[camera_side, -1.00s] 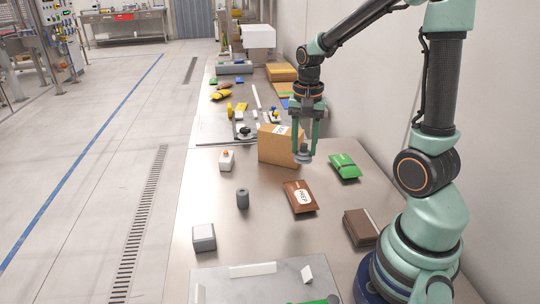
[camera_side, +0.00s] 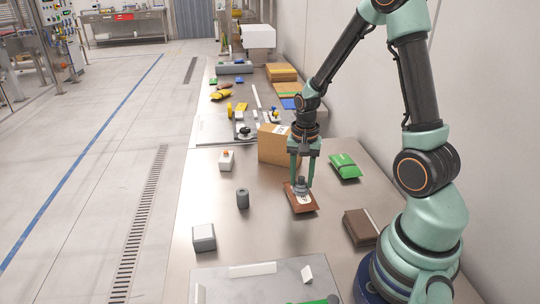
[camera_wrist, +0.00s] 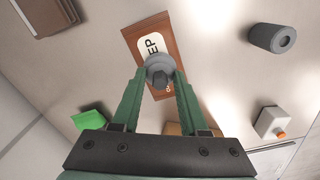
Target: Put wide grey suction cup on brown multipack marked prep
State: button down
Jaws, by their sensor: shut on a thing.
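The brown multipack (camera_side: 303,203) lies flat on the bench in the side view, its white label partly covered. In the wrist view the pack (camera_wrist: 139,36) shows a white label with the letters "EP" visible. My gripper (camera_side: 301,185) is shut on the wide grey suction cup (camera_side: 300,190). In the wrist view the cup (camera_wrist: 160,66) sits between the fingertips of my gripper (camera_wrist: 160,80), over the label's near part. The cup is upright and at or just above the pack; I cannot tell whether they touch.
A cardboard box (camera_side: 275,146) stands behind the pack. A green pack (camera_side: 345,166) and a darker brown pack (camera_side: 360,227) lie to the right.

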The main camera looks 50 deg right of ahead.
aim_at(301, 177)
jog(key=shift+c, duration=2.1)
grip_release()
notch_tip(301, 177, up, 12)
jog(key=s+a+r+n+t, duration=0.3)
jog(key=a+r+n+t, duration=0.2)
jog(key=a+n, duration=0.8)
jog(key=shift+a+r+t, duration=0.3)
jog(key=shift+a+r, duration=0.05)
jog(key=shift+r, duration=1.2)
